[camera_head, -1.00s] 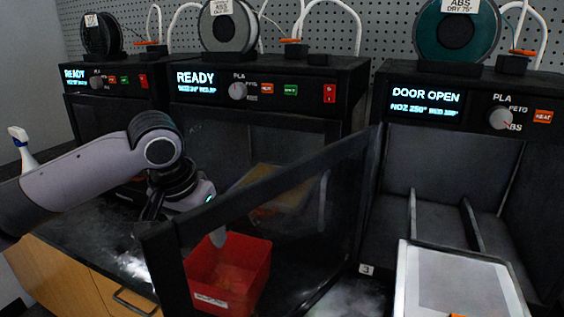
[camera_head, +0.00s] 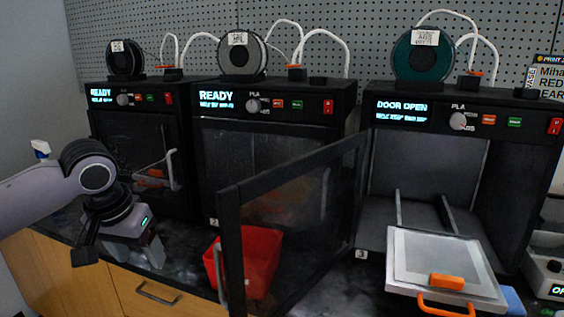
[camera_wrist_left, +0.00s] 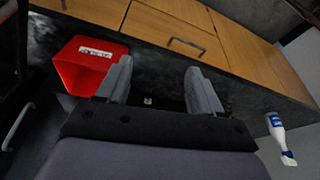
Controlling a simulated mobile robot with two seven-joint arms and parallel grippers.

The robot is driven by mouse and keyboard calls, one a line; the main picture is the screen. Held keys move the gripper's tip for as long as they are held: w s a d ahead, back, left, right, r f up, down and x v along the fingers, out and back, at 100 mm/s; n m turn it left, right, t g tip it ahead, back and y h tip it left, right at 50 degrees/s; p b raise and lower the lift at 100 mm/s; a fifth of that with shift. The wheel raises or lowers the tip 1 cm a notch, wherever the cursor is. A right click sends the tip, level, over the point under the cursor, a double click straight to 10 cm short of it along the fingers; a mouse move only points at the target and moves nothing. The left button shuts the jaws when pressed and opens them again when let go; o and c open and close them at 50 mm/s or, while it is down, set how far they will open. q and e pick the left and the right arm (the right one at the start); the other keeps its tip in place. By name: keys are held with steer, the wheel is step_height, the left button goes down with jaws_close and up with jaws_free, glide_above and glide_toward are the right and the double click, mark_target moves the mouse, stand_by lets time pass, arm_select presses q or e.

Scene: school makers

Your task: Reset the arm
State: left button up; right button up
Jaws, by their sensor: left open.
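My left arm reaches in from the left in the head view. Its gripper (camera_head: 142,252) hangs over the front of the dark counter, left of the red bin (camera_head: 262,262). In the left wrist view the two grey fingers (camera_wrist_left: 160,84) are spread apart with nothing between them. The red bin also shows in that view (camera_wrist_left: 72,72), to the left of the fingers and apart from them. My right gripper is not in view.
The open door (camera_head: 232,245) of printer 3 juts forward beside the red bin. Printer 3 (camera_head: 372,180) reads DOOR OPEN, and a print plate (camera_head: 408,262) with orange parts sticks out. Two other printers read READY. A spray bottle (camera_wrist_left: 278,135) stands left on the counter.

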arm_select(q)
steer(key=a+n, duration=0.2)
steer(key=a, duration=0.6)
steer(key=s+f+m+t, duration=0.2)
steer(key=f, duration=0.9)
steer(key=s+f+m+t, duration=0.1)
steer(key=s+f+m, duration=0.1)
steer(key=f, duration=0.9)
steer(key=s+a+f+m+t+h, duration=0.15)
steer(key=s+f+m, duration=0.25)
steer(key=s, duration=0.4)
steer(key=s+a+f+m+t, duration=0.1)
steer(key=s+a+f+m, duration=0.15)
steer(key=s+f, duration=0.45)
steer(key=s+d+n+t, duration=0.3)
steer(key=d+n, duration=0.5)
steer(key=d, duration=0.9)
steer(key=shift+g+h, duration=0.25)
steer(key=shift+g, duration=0.5)
steer(key=r+p, duration=0.1)
steer(key=p, duration=0.1)
steer(key=r+p, duration=0.1)
steer(key=r, duration=0.1)
steer(key=r+p, duration=0.2)
steer(key=shift+s+r+p, duration=0.1)
steer(key=shift+s+p, duration=0.2)
steer(key=shift+s, duration=0.05)
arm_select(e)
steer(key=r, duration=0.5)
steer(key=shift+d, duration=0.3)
